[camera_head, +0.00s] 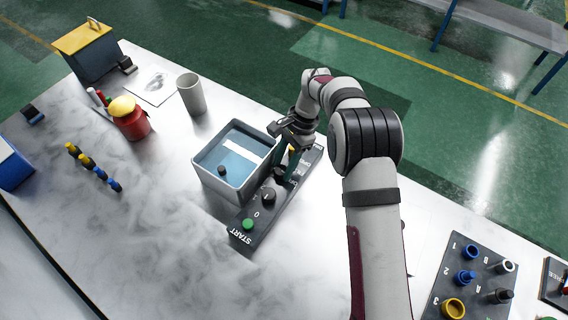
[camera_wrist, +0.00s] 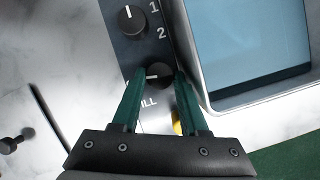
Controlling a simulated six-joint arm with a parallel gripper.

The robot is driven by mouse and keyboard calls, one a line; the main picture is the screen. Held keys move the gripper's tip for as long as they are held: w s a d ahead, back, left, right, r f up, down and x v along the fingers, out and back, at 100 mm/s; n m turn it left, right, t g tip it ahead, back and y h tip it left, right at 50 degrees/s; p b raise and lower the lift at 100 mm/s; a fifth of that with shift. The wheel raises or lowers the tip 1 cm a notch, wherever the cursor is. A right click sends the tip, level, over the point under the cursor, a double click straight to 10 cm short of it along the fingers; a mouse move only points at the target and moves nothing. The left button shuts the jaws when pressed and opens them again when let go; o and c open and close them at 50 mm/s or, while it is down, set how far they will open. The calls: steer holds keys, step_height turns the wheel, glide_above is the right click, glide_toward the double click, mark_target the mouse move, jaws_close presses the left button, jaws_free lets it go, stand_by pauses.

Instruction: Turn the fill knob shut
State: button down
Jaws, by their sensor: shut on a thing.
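The fill knob (camera_wrist: 157,73) is a black round knob on a dark control panel (camera_head: 243,235). In the wrist view its white pointer line lies roughly level, toward the left, and part of a "FILL" label shows beside it. My gripper (camera_wrist: 155,84) has its two green fingers on either side of the knob, shut on it. In the head view my gripper (camera_head: 284,176) reaches down onto the panel and largely hides the knob. A grey tank (camera_head: 237,193) of blue water stands against the panel, with a small dark object (camera_head: 221,170) in it.
A selector knob (camera_wrist: 132,20) marked 1 and 2 sits close by. A green START button (camera_head: 248,223) is at the panel's near end. A yellow part (camera_wrist: 177,124) shows behind the right finger.

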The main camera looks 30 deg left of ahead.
steer(key=shift+n, duration=0.4)
steer(key=c, duration=0.7)
jaws_free()
